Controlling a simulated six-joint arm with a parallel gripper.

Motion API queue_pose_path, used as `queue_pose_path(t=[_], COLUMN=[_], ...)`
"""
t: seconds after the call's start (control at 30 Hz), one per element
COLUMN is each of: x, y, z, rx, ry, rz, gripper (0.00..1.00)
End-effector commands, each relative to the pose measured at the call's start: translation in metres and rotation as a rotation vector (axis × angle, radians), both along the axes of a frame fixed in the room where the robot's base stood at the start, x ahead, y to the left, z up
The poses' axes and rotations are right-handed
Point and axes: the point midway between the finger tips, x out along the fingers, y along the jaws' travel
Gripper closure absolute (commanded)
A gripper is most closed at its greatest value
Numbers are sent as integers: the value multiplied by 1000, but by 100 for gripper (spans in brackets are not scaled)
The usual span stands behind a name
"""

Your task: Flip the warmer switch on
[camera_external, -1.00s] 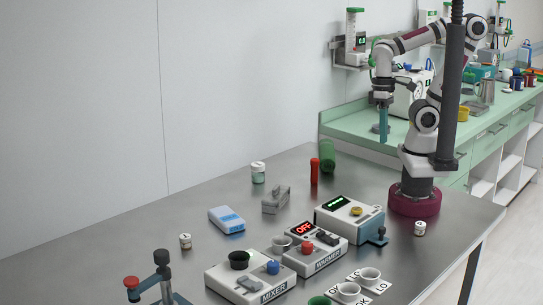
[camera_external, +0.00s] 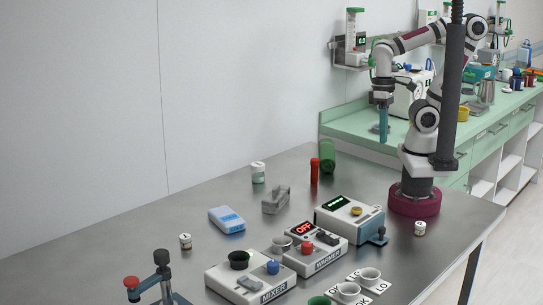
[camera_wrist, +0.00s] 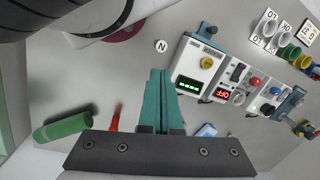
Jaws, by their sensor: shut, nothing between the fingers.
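The warmer (camera_external: 315,250) is a white box on the steel table, labelled WARMER, with a red display (camera_external: 303,228) reading OFF. It carries a dark switch (camera_external: 328,238), a red knob (camera_external: 307,247) and a metal cup at its left. In the wrist view the warmer (camera_wrist: 235,84) lies right of my fingers, with its dark switch (camera_wrist: 238,72) in sight. My gripper (camera_external: 383,138) has teal fingers, shut and empty, pointing down high above the back of the table, well away from the warmer. The fingers also show in the wrist view (camera_wrist: 160,75).
The mixer (camera_external: 250,284) adjoins the warmer's left. A white device with a green display (camera_external: 349,216) stands behind it on the right. A grey block (camera_external: 275,200), blue box (camera_external: 226,220), red tube (camera_external: 314,172) and green cylinder (camera_external: 327,156) stand further back. Labelled cups (camera_external: 369,276) sit in front.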

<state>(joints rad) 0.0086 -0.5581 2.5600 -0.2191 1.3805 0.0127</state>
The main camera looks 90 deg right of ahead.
Motion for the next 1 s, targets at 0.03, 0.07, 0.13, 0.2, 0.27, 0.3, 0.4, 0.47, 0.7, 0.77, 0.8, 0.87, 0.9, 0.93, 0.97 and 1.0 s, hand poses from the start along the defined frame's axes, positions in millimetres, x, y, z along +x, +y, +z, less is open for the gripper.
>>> queue_pose_path(t=[0.03, 0.07, 0.13, 0.2, 0.27, 0.3, 0.4, 0.47, 0.7, 0.77, 0.8, 0.87, 0.9, 0.93, 0.97, 1.0], x=[1, 3, 17, 45, 78, 99, 142, 157, 173, 173, 173, 173, 173, 173, 173, 173], y=[0, 1, 4, 16, 36, 55, 114, 149, 225, 229, 229, 229, 228, 228, 228, 228], z=[0, 1, 7, 14, 18, 18, 11, 2, -20, -22, -22, -22, -21, -21, -21, -22], rx=[-1, -3, -21, -55, -95, -122, -184, -214, -270, -272, -272, -272, -272, -272, -272, -272], ry=[0, -1, -2, -10, -24, -35, -71, -92, -140, -142, -142, -142, -142, -142, -142, -142], rz=[4, 16, 95, 249, 427, 549, 840, 984, 1260, 1271, 1272, 1271, 1270, 1270, 1269, 1269], gripper=[100, 100, 100, 100, 100, 100, 100, 100, 100, 100, 100, 100, 100, 100, 100, 100])
